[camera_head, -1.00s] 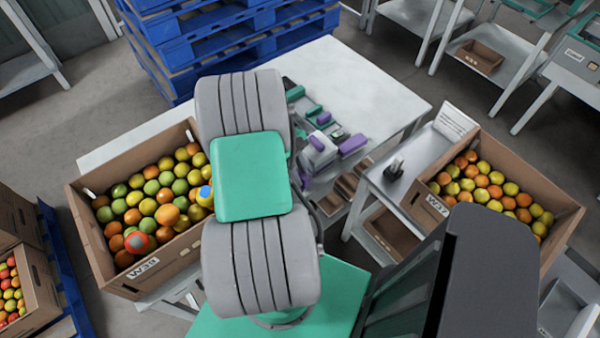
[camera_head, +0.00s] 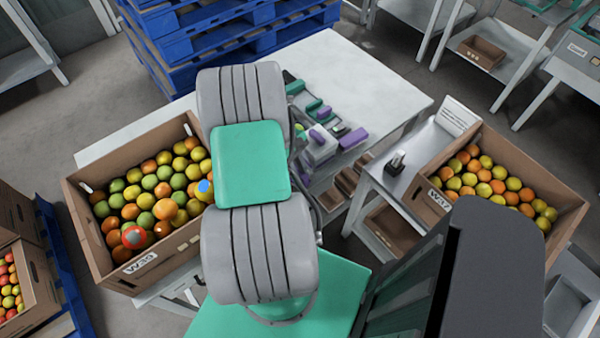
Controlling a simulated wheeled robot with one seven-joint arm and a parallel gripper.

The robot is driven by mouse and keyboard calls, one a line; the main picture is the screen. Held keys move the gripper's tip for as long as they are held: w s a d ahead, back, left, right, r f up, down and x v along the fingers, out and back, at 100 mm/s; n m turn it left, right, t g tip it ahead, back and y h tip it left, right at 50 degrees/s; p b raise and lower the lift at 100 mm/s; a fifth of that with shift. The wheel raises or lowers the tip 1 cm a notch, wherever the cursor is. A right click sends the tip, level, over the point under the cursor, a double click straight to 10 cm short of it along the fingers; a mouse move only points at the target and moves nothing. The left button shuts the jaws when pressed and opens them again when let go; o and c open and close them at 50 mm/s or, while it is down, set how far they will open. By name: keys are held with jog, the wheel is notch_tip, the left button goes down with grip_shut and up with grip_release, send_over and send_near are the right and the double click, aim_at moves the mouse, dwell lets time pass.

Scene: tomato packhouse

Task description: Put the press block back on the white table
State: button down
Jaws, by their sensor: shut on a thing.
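The white table (camera_head: 365,85) stands beyond my arm, its far and right parts bare. My gripper (camera_head: 337,133) shows small beyond the arm, over the table's right front edge. It is shut on the press block, which is too small and covered to make out clearly. My large grey and green arm joints stand in front and hide the middle of the table and part of the gripper.
A crate of mixed tomatoes (camera_head: 84,232) stands at left and another crate (camera_head: 560,213) at right. A grey side stand (camera_head: 383,184) holds a small dark device (camera_head: 396,165). Blue pallets (camera_head: 160,50) are stacked behind the table. Small green pieces (camera_head: 322,112) lie near the gripper.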

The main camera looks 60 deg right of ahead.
jog(key=shift+f, duration=0.3)
jog(key=c, duration=1.2)
grip_release()
jog(key=shift+c, duration=0.6)
jog(key=shift+c, duration=1)
jog(key=shift+r, duration=0.1)
notch_tip(320, 180, up, 7)
jog(key=p, duration=0.6)
